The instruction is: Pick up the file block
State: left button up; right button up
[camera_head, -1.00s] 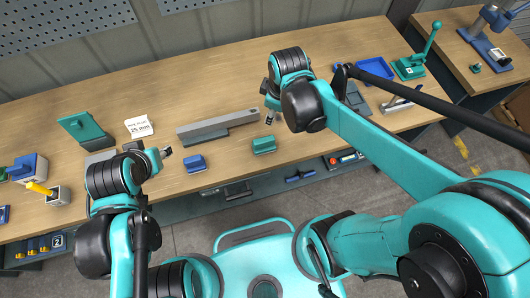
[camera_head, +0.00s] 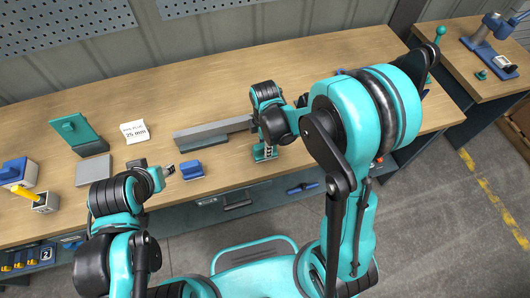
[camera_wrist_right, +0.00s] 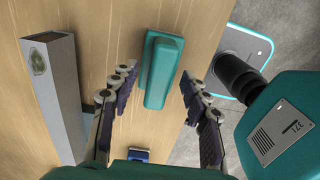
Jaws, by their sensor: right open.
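A teal block (camera_head: 258,157) with a raised top lies near the front edge of the bench. It shows clearly in the right wrist view (camera_wrist_right: 158,72). A blue block (camera_head: 191,170) lies to its left, and its edge shows in the wrist view (camera_wrist_right: 137,155). The frames do not show which block is the file block. My right gripper (camera_wrist_right: 158,76) is open and empty above the teal block, with one finger on either side of it in that view. In the head view the right gripper partly hides it. My left gripper (camera_head: 168,171) hangs just left of the blue block; its jaws are too small to read.
A long grey bar (camera_head: 205,133) lies behind the blocks and left of my right gripper in the wrist view (camera_wrist_right: 58,95). A "25 mm" card (camera_head: 134,132), a grey plate (camera_head: 93,170) and a teal stand (camera_head: 75,131) are farther left.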

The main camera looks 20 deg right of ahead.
jog(key=shift+w+f, duration=0.1)
jog(key=shift+f, duration=0.55)
jog(key=shift+r, duration=0.1)
grip_shut()
jog(key=shift+r, duration=0.1)
